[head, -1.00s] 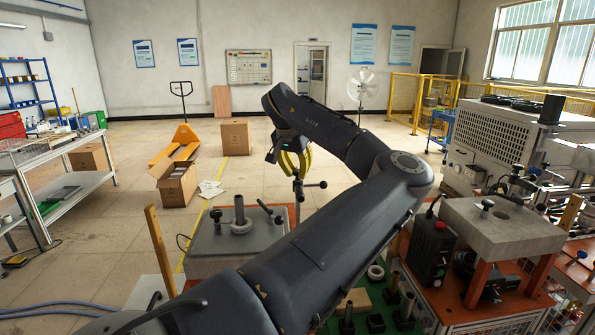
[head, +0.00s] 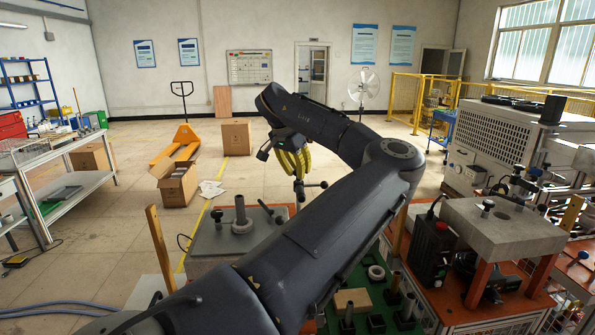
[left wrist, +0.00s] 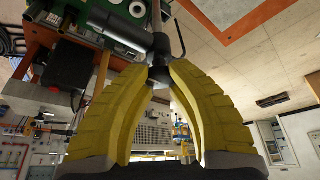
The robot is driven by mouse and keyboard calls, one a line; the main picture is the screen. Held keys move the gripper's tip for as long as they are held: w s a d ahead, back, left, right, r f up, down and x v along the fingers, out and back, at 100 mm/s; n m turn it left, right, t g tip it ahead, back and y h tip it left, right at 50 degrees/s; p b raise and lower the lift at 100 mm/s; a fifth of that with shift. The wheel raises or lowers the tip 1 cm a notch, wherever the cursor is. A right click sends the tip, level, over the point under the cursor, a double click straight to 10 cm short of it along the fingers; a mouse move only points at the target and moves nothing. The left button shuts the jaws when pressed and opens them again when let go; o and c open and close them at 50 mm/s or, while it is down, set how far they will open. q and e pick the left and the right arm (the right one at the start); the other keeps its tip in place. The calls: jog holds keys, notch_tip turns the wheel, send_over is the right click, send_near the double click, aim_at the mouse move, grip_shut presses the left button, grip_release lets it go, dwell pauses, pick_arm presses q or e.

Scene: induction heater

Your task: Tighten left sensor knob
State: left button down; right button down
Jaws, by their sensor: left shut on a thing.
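My left gripper (head: 297,174) has yellow ribbed fingers and points down over a dark knob at the top of a thin post. In the left wrist view its fingertips (left wrist: 160,72) are closed around the dark knob (left wrist: 159,46), which is partly hidden between them. A black side handle (head: 322,184) sticks out to the right of the post just below the fingers. My left arm covers the lower part of the post. My right gripper is not seen in either view.
A grey plate with an upright metal cylinder (head: 240,215) stands left of the post. A concrete-coloured block (head: 500,225) on orange legs and a black box (head: 430,253) stand to the right. A green board (head: 377,295) with small parts lies below the arm.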

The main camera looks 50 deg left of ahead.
pick_arm(q)
jog(key=c, duration=1)
grip_release()
jog(key=shift+w, duration=0.1)
jog(key=v, duration=1.2)
jog(key=shift+w, duration=0.1)
jog(key=shift+a, duration=0.1)
